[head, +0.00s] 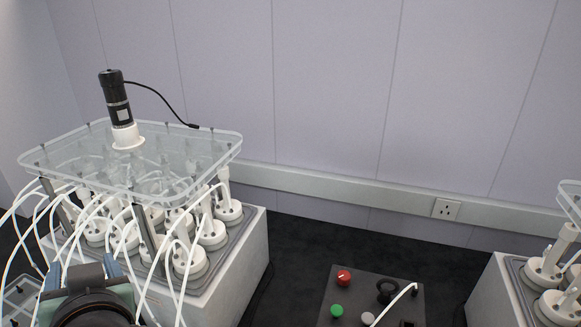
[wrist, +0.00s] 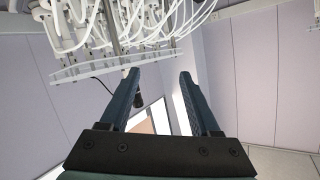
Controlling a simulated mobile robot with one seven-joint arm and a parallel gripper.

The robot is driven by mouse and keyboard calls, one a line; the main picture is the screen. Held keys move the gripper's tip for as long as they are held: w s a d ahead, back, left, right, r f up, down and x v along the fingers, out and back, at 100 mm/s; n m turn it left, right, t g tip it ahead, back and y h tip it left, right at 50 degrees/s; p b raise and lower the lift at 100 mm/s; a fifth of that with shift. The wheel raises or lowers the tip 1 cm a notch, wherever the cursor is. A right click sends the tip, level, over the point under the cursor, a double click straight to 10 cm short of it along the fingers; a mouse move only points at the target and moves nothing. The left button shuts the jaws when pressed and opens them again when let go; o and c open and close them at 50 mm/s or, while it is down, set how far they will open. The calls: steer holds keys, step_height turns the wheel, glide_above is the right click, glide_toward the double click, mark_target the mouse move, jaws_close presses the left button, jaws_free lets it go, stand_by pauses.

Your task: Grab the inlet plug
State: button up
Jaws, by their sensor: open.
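A reactor unit (head: 232,268) stands at the left in the head view, with several white-capped vessels (head: 212,236) under a clear plate (head: 60,150). Many thin white tubes run to the vessels. I cannot tell which fitting is the inlet plug; none stands out as separate. My gripper (head: 84,264) is at the lower left, in front of the unit, with its fingers pointing toward it. In the wrist view my gripper (wrist: 158,78) is open, with nothing between the fingers. The unit's tubes and vessels (wrist: 68,30) show upside down beyond the left finger.
A black motor-like cylinder (head: 116,100) with a cable stands on the clear plate. A dark control box (head: 350,298) with red, green and white knobs sits at the bottom centre. Another unit (head: 490,292) is at the right edge. Loose tubes crowd the lower left.

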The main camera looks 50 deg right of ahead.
steer(key=s+d+f+m+g+p, duration=0.1)
steer(key=s+d+f+m+g, duration=0.45)
steer(key=f, duration=0.35)
steer(key=s+d+f+m+g+p, duration=0.1)
steer(key=s+d+f+m+g, duration=0.3)
steer(key=s+d+f+m, duration=0.4)
steer(key=s+f+m+g, duration=0.1)
steer(key=s+f+m, duration=0.1)
steer(key=f, duration=0.3)
steer(key=s+f+m+g+y+b, duration=0.1)
steer(key=s+f+g, duration=0.1)
steer(key=s+f, duration=0.2)
steer(key=s+d+f+m+g+y+b, duration=0.1)
steer(key=s+f+m, duration=0.1)
steer(key=f, duration=0.4)
steer(key=shift+s+m+g, duration=0.35)
steer(key=shift+s, duration=0.4)
steer(key=shift+f, duration=0.6)
steer(key=f, duration=0.1)
steer(key=f+p, duration=0.1)
steer(key=f, duration=0.2)
steer(key=shift+s+a, duration=0.2)
steer(key=shift+a, duration=0.1)
steer(key=shift+f+p, duration=0.3)
steer(key=shift+f, duration=0.35)
steer(key=shift+c, duration=0.2)
